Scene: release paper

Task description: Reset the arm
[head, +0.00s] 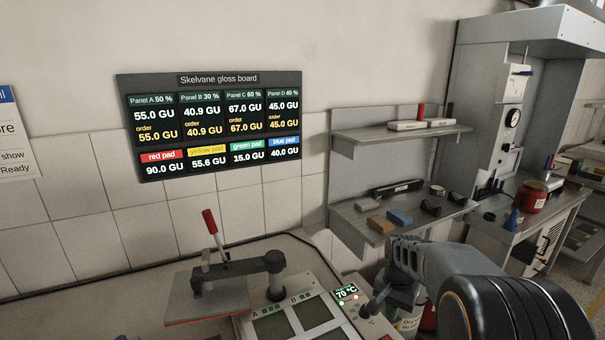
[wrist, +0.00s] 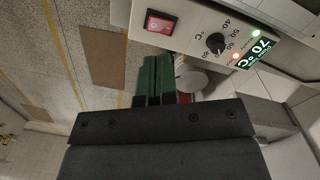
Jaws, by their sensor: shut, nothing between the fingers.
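My arm reaches in from the lower right of the head view, with my gripper (head: 386,292) low, beside the right end of the press's control panel (head: 346,310). In the wrist view, the green fingers of my gripper (wrist: 155,78) lie side by side, shut and empty. The panel (wrist: 190,22) shows there just beyond them, with a red switch (wrist: 160,22), a black knob (wrist: 215,42) and a display (wrist: 262,52) reading 70 °C. The fingers appear apart from the panel, though the exact gap is hard to judge.
A press with a red-tipped lever (head: 210,222) and a raised plate (head: 205,298) stands left of my arm. Wall shelves (head: 400,138) hold small blocks behind it. A grey cabinet (head: 515,90) and a red jar (head: 532,196) are at the right. A gloss board (head: 210,125) hangs on the wall.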

